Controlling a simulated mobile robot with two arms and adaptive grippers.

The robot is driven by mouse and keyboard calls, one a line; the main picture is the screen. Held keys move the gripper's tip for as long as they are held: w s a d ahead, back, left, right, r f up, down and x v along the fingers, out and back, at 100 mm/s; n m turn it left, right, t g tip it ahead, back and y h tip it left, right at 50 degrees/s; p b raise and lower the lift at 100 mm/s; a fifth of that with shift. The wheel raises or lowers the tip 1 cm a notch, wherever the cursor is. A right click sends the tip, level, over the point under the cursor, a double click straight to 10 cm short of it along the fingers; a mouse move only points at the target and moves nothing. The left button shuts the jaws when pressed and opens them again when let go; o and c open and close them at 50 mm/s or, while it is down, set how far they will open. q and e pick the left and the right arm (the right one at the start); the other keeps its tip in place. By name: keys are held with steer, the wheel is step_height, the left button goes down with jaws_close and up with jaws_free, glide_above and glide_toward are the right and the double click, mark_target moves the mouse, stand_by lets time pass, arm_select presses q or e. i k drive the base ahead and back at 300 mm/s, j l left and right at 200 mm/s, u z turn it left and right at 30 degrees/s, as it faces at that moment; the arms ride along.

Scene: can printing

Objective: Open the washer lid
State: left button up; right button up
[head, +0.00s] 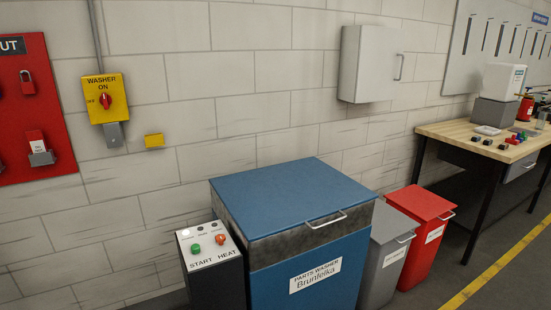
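The parts washer (300,268) is a blue box with a label on its front, standing against the wall at the lower middle of the head view. Its blue lid (285,195) lies flat and closed on top. A silver handle (326,220) sits on the front edge of the lid, right of centre. A dark band runs around the body below the lid. Neither of my grippers shows in the head view.
A control box (210,250) with START and HEAT buttons stands left of the washer. A grey bin (390,250) and a red bin (425,225) stand close on its right. A yellow WASHER switch (104,98) and a grey cabinet (370,65) hang on the wall. A workbench (485,140) is farther right.

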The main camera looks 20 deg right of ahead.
mark_target(266, 201)
steer(key=i+l+z, duration=0.15)
steer(key=l+z, duration=0.3)
steer(key=i+l+z, duration=0.2)
steer(key=z, duration=0.25)
steer(key=i+l+z, duration=0.25)
steer(key=z, duration=0.2)
steer(key=i+l+z, duration=0.15)
steer(key=i+z, duration=0.15)
steer(key=z, duration=0.15)
steer(key=i+z, duration=0.25)
steer(key=i, duration=1.4)
